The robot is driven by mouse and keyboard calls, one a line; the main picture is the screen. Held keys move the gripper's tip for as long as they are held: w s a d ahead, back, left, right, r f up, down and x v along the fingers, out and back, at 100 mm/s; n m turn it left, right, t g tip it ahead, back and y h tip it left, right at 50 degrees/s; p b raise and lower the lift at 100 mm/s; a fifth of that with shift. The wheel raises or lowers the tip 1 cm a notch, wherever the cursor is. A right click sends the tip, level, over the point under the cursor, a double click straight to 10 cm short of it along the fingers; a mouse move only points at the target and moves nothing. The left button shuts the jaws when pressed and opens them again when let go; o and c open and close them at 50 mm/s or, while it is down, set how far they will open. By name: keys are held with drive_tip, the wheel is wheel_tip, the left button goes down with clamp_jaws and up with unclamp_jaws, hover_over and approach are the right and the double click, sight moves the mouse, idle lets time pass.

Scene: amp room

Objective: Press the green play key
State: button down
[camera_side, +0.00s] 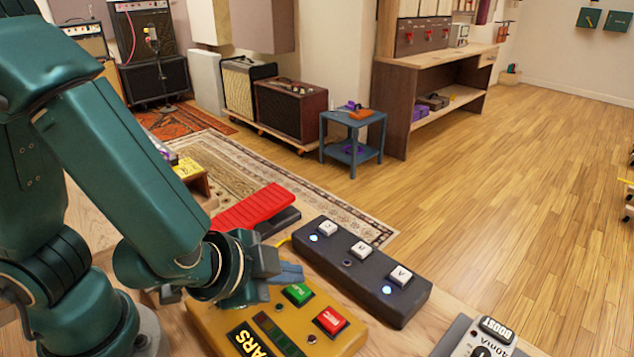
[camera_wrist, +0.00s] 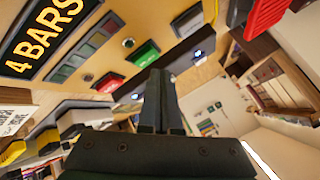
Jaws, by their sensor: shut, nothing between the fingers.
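The green key (camera_side: 297,293) sits on the yellow looper box (camera_side: 215,321), beside a red key (camera_side: 331,321). In the wrist view the green key (camera_wrist: 146,54) and the red key (camera_wrist: 108,83) show on the same box. My gripper (camera_side: 300,274) is shut and empty. In the side view its tips are just behind the green key's far edge, seemingly above the box. In the wrist view the fingertips (camera_wrist: 160,72) end just below the green key in the picture. I cannot tell whether they touch anything.
A dark pedal (camera_side: 362,268) with several white keys and blue lights lies right of the box. A red treadle pedal (camera_side: 252,207) lies behind my gripper. A grey BOOST pedal (camera_side: 474,340) is at the front right. Bare wood shows between the box and the BOOST pedal.

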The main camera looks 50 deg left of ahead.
sight(290, 293)
drive_tip(key=shift+f, duration=0.45)
drive_tip(key=shift+f, duration=0.5)
idle(0.9)
drive_tip(key=shift+r, duration=0.95)
drive_tip(key=shift+r, duration=2.5)
